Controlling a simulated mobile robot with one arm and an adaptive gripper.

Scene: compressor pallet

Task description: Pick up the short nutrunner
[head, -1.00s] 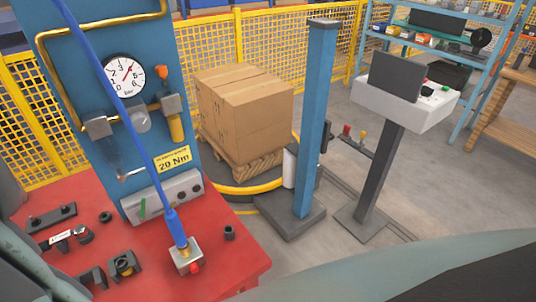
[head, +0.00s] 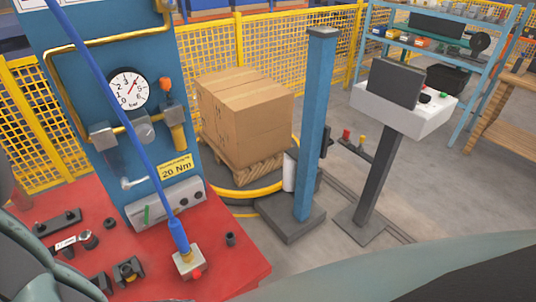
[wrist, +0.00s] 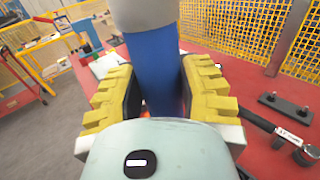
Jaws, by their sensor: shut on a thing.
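My gripper (wrist: 158,85) has its yellow-and-black fingers on both sides of a blue and grey cylinder, which I take to be the short nutrunner (wrist: 153,52). The fingers are shut on its blue part, with the grey part beyond toward the top of the wrist view. The nutrunner's lower end is hidden behind my wrist housing.
A red table (head: 225,265) carries a block with a blue hose (head: 178,235), black fixtures (head: 128,270) and a white-labelled tool (head: 66,243). A blue panel (head: 150,60) with a gauge stands behind. A boxed pallet (head: 245,115) and console (head: 400,105) stand beyond.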

